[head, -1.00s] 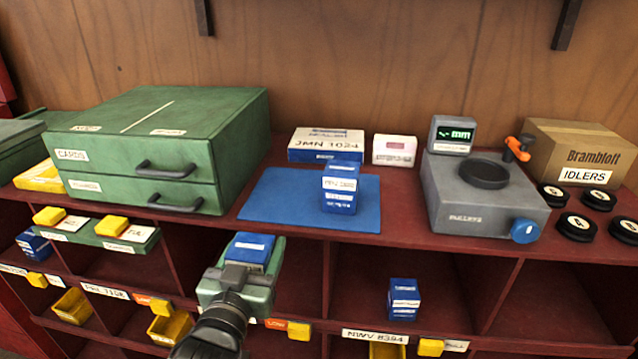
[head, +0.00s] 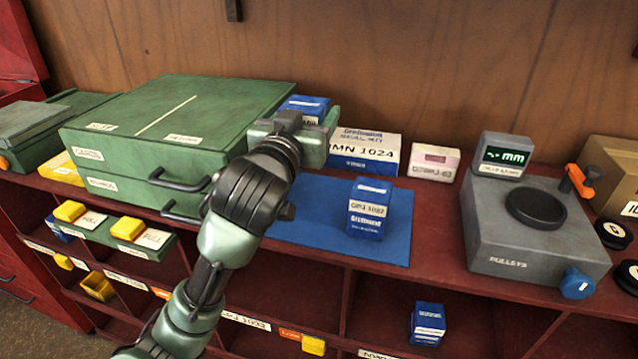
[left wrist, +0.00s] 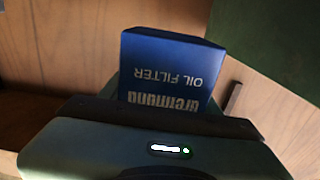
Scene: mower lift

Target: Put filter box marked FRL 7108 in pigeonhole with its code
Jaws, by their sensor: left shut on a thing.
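My left gripper (head: 310,135) is raised over the counter, beside the green drawer cabinet's right end. It is shut on a blue filter box (head: 305,106), whose code I cannot read. In the left wrist view this box (left wrist: 172,70) reads OIL FILTER upside down, its lower part hidden by the gripper. Another blue box (head: 368,222), apparently marked GBJ 1002, stands upright on the blue mat (head: 300,225). A third blue box (head: 427,323) stands in a lower pigeonhole. The pigeonhole label (head: 125,277) at the left is too blurred to read surely. My right gripper is not in view.
The green cabinet (head: 180,110) stands left of the gripper. A blue-and-white JMN 1024 box (head: 365,150), a small white box (head: 434,161) and a grey PULLEYS scale (head: 530,235) stand to the right.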

